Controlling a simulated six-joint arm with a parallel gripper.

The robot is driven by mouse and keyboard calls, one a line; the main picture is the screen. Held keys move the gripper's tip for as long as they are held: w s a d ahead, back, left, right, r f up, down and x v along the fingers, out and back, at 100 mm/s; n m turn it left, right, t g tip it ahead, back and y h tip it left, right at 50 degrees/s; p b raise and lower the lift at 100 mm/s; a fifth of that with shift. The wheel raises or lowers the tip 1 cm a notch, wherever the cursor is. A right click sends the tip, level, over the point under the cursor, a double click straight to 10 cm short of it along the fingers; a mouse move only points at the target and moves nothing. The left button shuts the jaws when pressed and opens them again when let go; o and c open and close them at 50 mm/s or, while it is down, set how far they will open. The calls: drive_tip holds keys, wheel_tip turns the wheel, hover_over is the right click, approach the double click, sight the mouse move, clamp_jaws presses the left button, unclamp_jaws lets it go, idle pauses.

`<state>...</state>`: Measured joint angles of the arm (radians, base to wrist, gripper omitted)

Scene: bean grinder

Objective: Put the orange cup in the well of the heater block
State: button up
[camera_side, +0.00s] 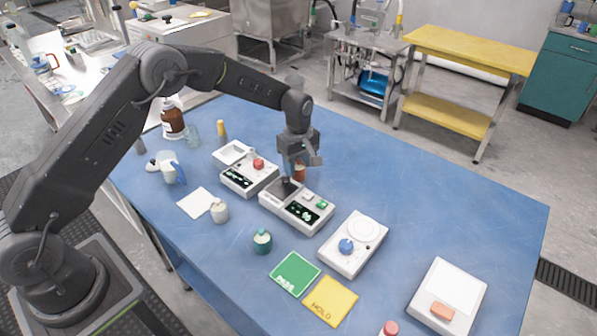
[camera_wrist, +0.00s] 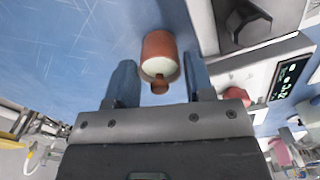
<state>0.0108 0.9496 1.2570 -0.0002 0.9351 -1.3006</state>
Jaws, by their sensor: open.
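The orange cup (camera_side: 299,172) stands on the blue table just behind the middle white device, partly hidden by my gripper (camera_side: 300,161) in the side view. In the wrist view the orange cup (camera_wrist: 158,46) shows a pale top with a small orange knob, between the tips of my open gripper (camera_wrist: 158,64). A gap shows on both sides of it. The middle white device (camera_side: 297,211) carries a dark block (camera_side: 287,187), which looks like the heater block. The dark block (camera_wrist: 245,22) is right of the cup in the wrist view. I cannot make out its well clearly.
A device with a red knob (camera_side: 258,164) stands to the left, close by. A device with a blue knob (camera_side: 346,246) stands to the right. Green (camera_side: 295,273) and yellow (camera_side: 330,300) cards lie in front. The table's back right is clear.

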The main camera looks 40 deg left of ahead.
drive_tip(key=c, duration=0.7)
drive_tip(key=shift+o, duration=0.2)
drive_tip(key=shift+r, duration=0.1)
drive_tip(key=shift+r, duration=0.55)
wheel_tip(320, 180, up, 3)
drive_tip(key=shift+f, duration=0.1)
approach(240, 165)
drive_tip(key=w+d+r, duration=0.3)
drive_tip(key=w, duration=0.1)
drive_tip(key=s+a+r, duration=0.1)
drive_tip(key=s+a, duration=0.4)
drive_tip(key=a, duration=0.3)
drive_tip(key=s+a+r, duration=0.1)
drive_tip(key=s+a, duration=0.4)
drive_tip(key=a, duration=0.3)
drive_tip(key=w+d+f, duration=0.4)
drive_tip(key=w+d, duration=0.1)
drive_tip(key=w+d+f, duration=0.2)
drive_tip(key=shift+w+d+f, duration=0.3)
drive_tip(key=shift+w+d, duration=0.05)
drive_tip(key=shift+w, duration=0.05)
drive_tip(key=shift+f, duration=2.05)
